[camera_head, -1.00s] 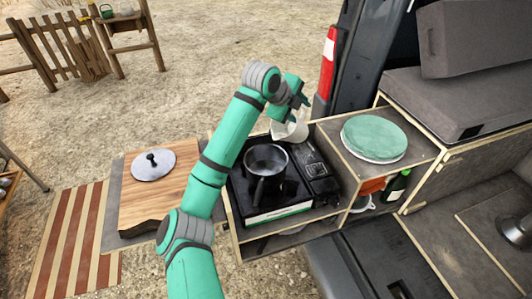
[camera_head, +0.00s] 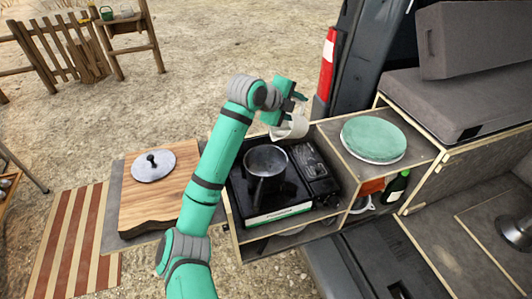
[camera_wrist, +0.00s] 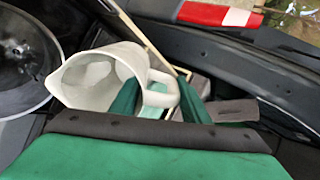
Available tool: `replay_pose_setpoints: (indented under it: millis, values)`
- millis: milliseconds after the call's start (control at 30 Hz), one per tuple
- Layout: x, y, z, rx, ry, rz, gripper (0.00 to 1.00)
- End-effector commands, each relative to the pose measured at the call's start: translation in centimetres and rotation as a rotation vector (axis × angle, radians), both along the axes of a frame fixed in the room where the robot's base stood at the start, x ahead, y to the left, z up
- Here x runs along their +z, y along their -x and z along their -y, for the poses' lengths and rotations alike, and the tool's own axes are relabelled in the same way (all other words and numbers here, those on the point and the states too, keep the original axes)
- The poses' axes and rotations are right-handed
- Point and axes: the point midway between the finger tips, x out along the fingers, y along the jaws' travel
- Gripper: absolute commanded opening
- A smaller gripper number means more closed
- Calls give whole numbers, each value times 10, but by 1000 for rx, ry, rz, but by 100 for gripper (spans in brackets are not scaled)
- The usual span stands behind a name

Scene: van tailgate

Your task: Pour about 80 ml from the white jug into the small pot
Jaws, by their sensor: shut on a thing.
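The white jug (camera_head: 291,128) is held up just behind and to the right of the small pot. My gripper (camera_head: 296,105) is shut on the jug's handle. In the wrist view the jug (camera_wrist: 100,80) is tilted, with its open mouth facing the pot at the left; my gripper fingers (camera_wrist: 155,103) are at its handle. What is inside the jug is hard to tell, and no stream shows. The small dark pot (camera_head: 267,161) stands on the black camping stove (camera_head: 257,204), its handle pointing toward the front. Part of the pot also shows in the wrist view (camera_wrist: 22,62).
A green-topped round plate stack (camera_head: 372,137) sits on the shelf to the right. A green bottle (camera_head: 395,190) stands in the compartment below. A wooden board (camera_head: 165,205) with a lid (camera_head: 153,165) lies to the left. The van's dark side (camera_head: 355,65) rises behind the stove.

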Motion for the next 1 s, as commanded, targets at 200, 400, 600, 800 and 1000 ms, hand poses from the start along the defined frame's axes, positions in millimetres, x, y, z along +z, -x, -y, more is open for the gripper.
replay_pose_setpoints:
  millis: [200, 400, 600, 800, 1000]
  values:
    - [5, 2, 1, -5, 31, 33, 0]
    - [8, 4, 9, -15, 40, 45, 0]
    - [6, 2, 2, -5, 31, 33, 0]
    - [7, 2, 1, -5, 37, 42, 0]
    - [7, 2, 1, -6, 44, 49, 0]
